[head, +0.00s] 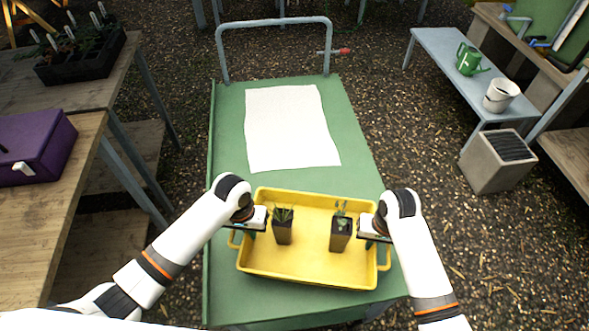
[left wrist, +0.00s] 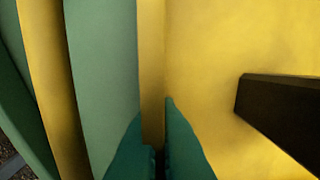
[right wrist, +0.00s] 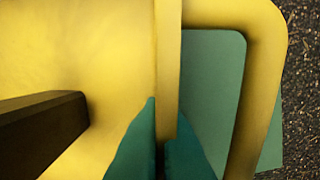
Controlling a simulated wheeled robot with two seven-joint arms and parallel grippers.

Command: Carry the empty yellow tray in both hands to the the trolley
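The yellow tray (head: 290,268) is over the near end of the green trolley (head: 300,310); I cannot tell if it rests there or is held just above. It is not empty: two dark pots with small plants stand inside, the left pot (head: 283,230) and the right pot (head: 341,236). My left gripper (head: 243,229) is shut on the tray's left wall, its teal fingers (left wrist: 160,150) on either side. My right gripper (head: 374,236) is shut on the right wall, beside the handle loop (right wrist: 262,90), with its fingers (right wrist: 162,150) around the rim.
A white sheet (head: 290,128) lies on the trolley beyond the tray, below the push bar (head: 275,22). A wooden bench with a purple box (head: 35,145) and black crate (head: 82,62) stands left. A grey planter (head: 499,170) and a blue-grey bench (head: 445,55) stand right on chip-covered ground.

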